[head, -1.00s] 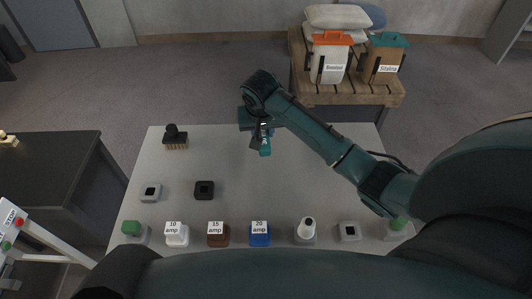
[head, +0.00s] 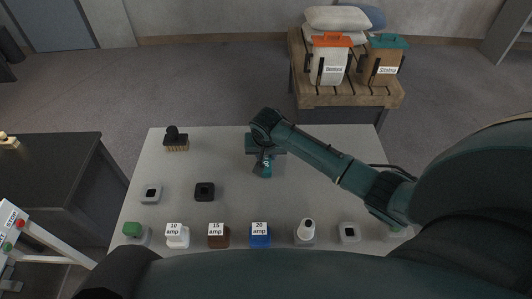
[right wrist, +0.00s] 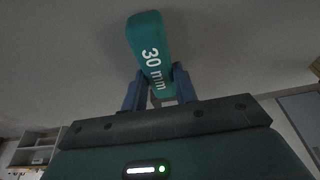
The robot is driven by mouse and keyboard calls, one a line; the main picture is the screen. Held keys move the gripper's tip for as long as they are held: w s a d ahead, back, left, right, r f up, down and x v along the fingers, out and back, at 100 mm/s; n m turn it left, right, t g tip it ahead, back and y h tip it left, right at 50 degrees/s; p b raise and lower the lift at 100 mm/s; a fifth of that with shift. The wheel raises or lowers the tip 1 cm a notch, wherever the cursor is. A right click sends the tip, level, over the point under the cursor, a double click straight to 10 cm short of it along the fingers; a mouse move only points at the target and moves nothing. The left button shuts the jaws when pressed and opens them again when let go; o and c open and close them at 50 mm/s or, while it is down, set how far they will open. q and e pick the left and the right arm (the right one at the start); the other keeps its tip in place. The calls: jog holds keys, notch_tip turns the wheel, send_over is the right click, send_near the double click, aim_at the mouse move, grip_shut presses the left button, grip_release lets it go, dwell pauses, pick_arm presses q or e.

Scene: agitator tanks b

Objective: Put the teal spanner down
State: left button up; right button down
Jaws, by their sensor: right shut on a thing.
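The teal spanner (head: 267,170) is held over the middle of the light grey table (head: 330,185), with free table around it. In the right wrist view the spanner (right wrist: 149,48) shows its teal end marked "30 mm", sticking out between the two fingers. My right gripper (head: 263,163) is shut on it; the fingers also show in the right wrist view (right wrist: 157,88). I cannot tell whether the spanner touches the table. The rest of the spanner is hidden. My left gripper is not in view.
A dark brush (head: 176,140) stands at the table's back left. A black block (head: 204,191) and a grey one (head: 151,193) lie left of the gripper. Labelled 10 amp (head: 177,237), 15 amp (head: 218,237) and 20 amp (head: 260,236) pieces line the front edge. A wooden bench (head: 345,97) holds containers behind.

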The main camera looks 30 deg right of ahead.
jog(key=c, duration=1.1)
grip_release()
jog(key=v, duration=1.2)
jog(key=shift+s, duration=0.1)
